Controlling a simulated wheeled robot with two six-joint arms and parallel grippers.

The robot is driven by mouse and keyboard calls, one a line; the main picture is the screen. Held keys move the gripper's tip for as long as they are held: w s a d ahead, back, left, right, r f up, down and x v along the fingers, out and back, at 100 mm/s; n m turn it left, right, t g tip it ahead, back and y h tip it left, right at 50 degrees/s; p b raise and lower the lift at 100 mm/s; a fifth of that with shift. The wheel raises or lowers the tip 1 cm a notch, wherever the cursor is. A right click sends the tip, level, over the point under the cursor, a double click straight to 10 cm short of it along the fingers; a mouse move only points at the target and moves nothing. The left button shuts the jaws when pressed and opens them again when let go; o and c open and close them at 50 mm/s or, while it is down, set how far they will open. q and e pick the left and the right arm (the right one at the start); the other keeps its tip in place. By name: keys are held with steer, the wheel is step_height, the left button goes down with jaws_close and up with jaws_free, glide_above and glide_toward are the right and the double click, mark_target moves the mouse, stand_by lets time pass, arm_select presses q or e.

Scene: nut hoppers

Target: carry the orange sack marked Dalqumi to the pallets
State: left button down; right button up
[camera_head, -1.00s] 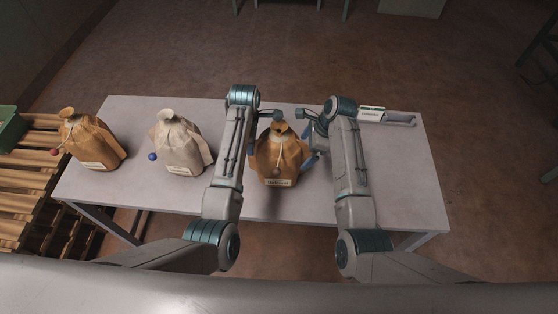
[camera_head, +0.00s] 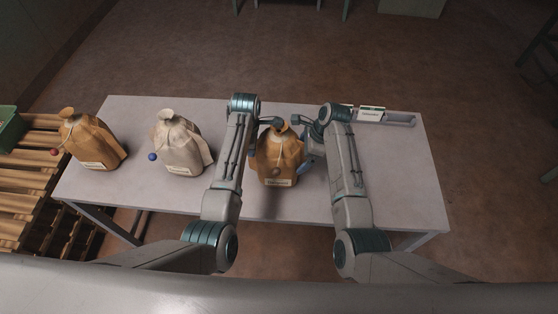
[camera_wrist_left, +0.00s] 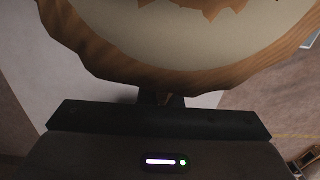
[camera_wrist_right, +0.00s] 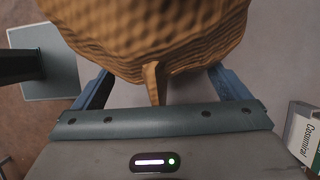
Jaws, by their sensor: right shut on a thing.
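An orange-brown sack (camera_head: 281,158) stands upright on the grey table between my arms. Its white label (camera_head: 278,183) is too small to read. My left gripper (camera_head: 274,123) is at the left of its neck. In the left wrist view its fingers (camera_wrist_left: 162,98) are close together below the sack (camera_wrist_left: 150,78), and their grip is unclear. My right gripper (camera_head: 305,148) is shut on the sack from the right. In the right wrist view its blue fingers (camera_wrist_right: 160,88) are wide apart on either side of the sack (camera_wrist_right: 150,35). Slatted wooden pallets (camera_head: 35,185) stand at the left.
Another orange sack (camera_head: 90,142) and a pale sack (camera_head: 180,145) stand on the left of the table (camera_head: 405,190). A green bin (camera_head: 10,130) is at the far left.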

arm_select(q)
steer(key=shift+w+r, duration=0.1)
steer(key=shift+r, duration=0.05)
arm_select(e)
steer(key=shift+w+r, duration=0.1)
steer(key=shift+r, duration=0.1)
